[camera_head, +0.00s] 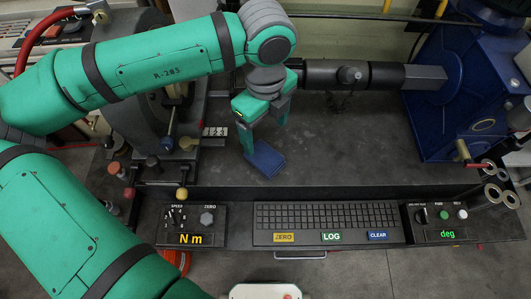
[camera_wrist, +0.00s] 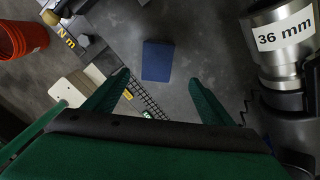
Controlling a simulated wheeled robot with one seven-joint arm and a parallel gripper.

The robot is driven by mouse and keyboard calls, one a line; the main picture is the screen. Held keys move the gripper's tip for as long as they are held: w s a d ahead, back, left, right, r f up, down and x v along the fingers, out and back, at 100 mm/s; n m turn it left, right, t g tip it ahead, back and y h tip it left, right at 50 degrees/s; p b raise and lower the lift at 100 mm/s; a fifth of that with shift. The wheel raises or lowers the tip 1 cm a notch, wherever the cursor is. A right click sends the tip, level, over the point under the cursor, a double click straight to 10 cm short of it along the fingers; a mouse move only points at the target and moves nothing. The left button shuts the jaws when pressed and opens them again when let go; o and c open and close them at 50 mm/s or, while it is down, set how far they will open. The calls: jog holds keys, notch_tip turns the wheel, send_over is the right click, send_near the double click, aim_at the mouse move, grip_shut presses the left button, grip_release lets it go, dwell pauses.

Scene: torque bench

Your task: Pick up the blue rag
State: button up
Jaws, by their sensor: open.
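The blue rag (camera_head: 265,160) lies flat, as a small folded rectangle, on the dark bench top near its front ledge. My gripper (camera_head: 264,138) is just behind and above it, pointing down, with its green fingers apart. In the wrist view the rag (camera_wrist: 157,61) shows whole, just beyond the open fingertips (camera_wrist: 160,80) and roughly centred between them. Nothing is between the fingers. In the head view a finger comes close to the rag's back edge; I cannot tell whether they touch.
A keyboard (camera_head: 325,214) with ZERO, LOG and CLEAR keys lies in front, between an "N m" panel (camera_head: 191,227) and a "deg" panel (camera_head: 437,220). A dark shaft (camera_head: 345,73) runs behind to a blue machine (camera_head: 440,110). The bench right of the rag is clear.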

send_over(265, 156)
jog(key=f, duration=0.5)
jog(key=shift+w, duration=0.3)
jog(key=shift+s+f, duration=0.15)
jog(key=shift+f, duration=1.15)
jog(key=shift+s+f, duration=0.15)
jog(key=shift+f, duration=1.15)
jog(key=c, duration=1.2)
jog(key=shift+c, duration=0.2)
